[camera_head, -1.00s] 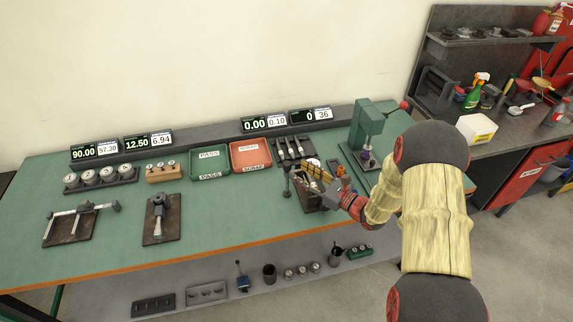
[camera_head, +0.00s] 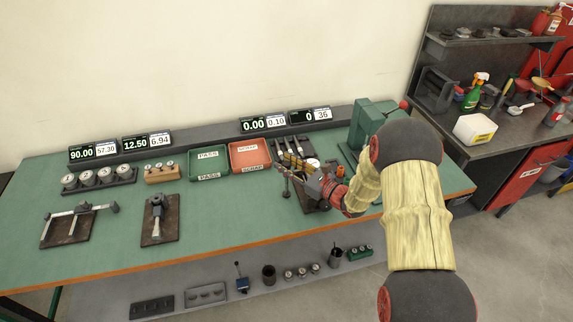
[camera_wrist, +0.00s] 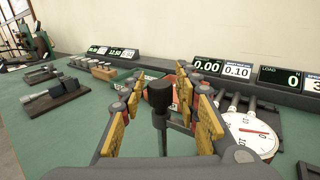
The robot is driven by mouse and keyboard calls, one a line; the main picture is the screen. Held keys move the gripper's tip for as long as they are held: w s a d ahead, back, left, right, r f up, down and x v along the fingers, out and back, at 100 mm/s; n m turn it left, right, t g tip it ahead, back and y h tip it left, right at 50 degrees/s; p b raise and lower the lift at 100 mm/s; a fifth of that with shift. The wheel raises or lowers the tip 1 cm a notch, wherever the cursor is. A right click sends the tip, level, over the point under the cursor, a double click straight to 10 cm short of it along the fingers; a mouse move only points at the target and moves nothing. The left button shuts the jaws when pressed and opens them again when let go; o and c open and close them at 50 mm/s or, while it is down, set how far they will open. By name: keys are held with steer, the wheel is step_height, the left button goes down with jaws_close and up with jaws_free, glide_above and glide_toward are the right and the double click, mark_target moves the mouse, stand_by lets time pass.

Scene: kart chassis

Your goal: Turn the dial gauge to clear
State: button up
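The dial gauge (camera_wrist: 250,134) shows in the wrist view as a round white face with a red needle, just right of my right finger. A post with a black knob (camera_wrist: 160,97) stands left of it and shows between my fingers, with gaps on both sides. My gripper (camera_wrist: 166,90) is open, its yellow-padded fingers apart, and holds nothing. In the head view my gripper (camera_head: 284,167) is over the gauge's dark base (camera_head: 316,205), and my wrist hides most of the gauge. I cannot tell how deep the knob sits between the fingers.
Behind are a green pass tray (camera_head: 208,163), a red scrap tray (camera_head: 249,157) and a display reading 0.00 (camera_head: 254,125). A green press (camera_head: 368,122) stands to the right.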

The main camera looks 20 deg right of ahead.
jaws_close()
stand_by(0.6)
